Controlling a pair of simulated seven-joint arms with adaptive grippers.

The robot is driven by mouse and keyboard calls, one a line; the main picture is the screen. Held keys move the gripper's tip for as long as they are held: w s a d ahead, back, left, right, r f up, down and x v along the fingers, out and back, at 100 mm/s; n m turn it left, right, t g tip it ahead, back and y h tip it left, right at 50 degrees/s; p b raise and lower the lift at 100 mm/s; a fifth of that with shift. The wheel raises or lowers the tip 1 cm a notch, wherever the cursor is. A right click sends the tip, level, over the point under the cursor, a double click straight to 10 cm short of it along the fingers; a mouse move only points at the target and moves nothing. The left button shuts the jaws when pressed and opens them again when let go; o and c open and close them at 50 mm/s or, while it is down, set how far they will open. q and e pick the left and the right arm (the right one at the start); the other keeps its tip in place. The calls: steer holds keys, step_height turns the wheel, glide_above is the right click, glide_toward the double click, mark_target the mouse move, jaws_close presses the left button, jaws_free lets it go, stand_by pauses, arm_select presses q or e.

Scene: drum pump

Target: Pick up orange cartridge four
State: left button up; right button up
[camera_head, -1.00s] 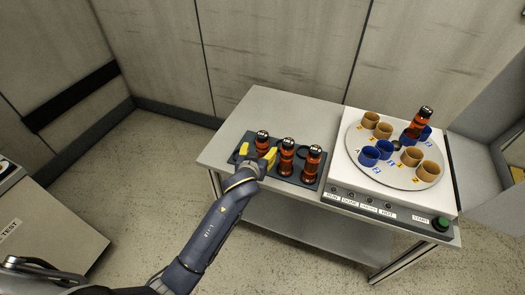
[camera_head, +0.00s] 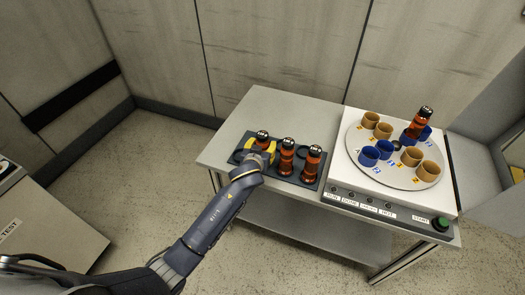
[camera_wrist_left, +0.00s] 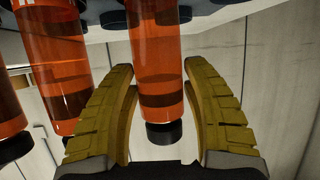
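Three orange cartridges with black caps stand in a dark rack (camera_head: 310,184) on the table; their numbers are not readable. My left gripper (camera_head: 261,147) has its yellow fingers around the leftmost cartridge (camera_head: 262,137), which stands upright in the rack. The middle cartridge (camera_head: 287,157) and the right cartridge (camera_head: 312,165) stand just right of the gripper. Another orange cartridge (camera_head: 417,124) leans in a blue cup on the round plate. My right gripper is not in view.
The white machine (camera_head: 440,205) with a round plate (camera_head: 356,145) stands right of the rack. The plate carries several blue and tan cups. A green button (camera_head: 440,224) sits at its front right. The table's back left (camera_head: 265,105) is clear.

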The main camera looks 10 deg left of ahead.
arm_select(q)
steer(key=c, duration=0.8)
steer(key=shift+r, duration=0.1)
